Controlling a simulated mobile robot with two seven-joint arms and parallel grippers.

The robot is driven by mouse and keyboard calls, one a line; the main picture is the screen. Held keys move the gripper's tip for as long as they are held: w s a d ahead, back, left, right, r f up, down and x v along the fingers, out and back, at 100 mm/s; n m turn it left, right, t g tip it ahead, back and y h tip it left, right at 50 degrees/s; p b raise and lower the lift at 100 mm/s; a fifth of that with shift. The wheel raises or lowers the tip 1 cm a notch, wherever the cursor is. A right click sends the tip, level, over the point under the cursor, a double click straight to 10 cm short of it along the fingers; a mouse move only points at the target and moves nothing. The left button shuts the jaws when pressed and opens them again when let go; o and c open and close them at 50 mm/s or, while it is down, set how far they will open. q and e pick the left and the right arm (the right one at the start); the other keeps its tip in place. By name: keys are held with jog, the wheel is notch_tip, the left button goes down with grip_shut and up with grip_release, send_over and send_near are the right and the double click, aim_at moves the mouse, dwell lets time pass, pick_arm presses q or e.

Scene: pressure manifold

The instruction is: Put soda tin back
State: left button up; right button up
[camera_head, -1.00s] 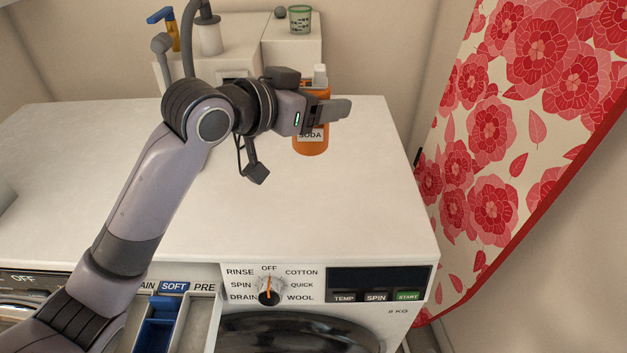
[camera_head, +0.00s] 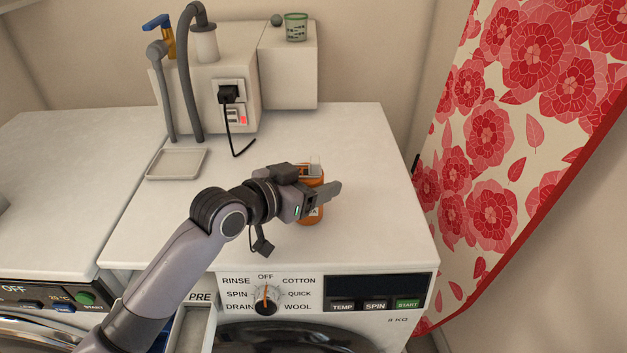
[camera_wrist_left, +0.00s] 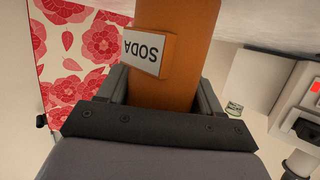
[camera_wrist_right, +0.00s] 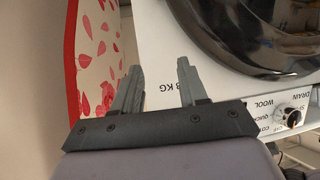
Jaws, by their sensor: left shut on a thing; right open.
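The soda tin (camera_head: 311,213) is an orange cylinder with a pale cap and a white label, upright at the white washer top. My left gripper (camera_head: 318,195) is shut around its body. In the left wrist view the orange tin (camera_wrist_left: 178,75) fills the space between the fingers, and its label reads SODA. Whether its base touches the top cannot be told. My right gripper (camera_wrist_right: 155,85) is open and empty in the right wrist view, in front of the washer's face. It is not visible in the head view.
The white washer top (camera_head: 370,190) is clear around the tin. A shallow tray (camera_head: 177,163) lies at the back left, near hoses and a wall box with a black plug (camera_head: 229,94). A green-marked cup (camera_head: 296,27) stands on the ledge. A floral ironing board (camera_head: 510,130) leans at right.

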pick_arm(q)
jog(key=shift+f, duration=0.1)
jog(key=o, duration=1.1)
jog(key=shift+o, duration=0.2)
jog(key=shift+r, duration=0.2)
jog(key=v, duration=1.2)
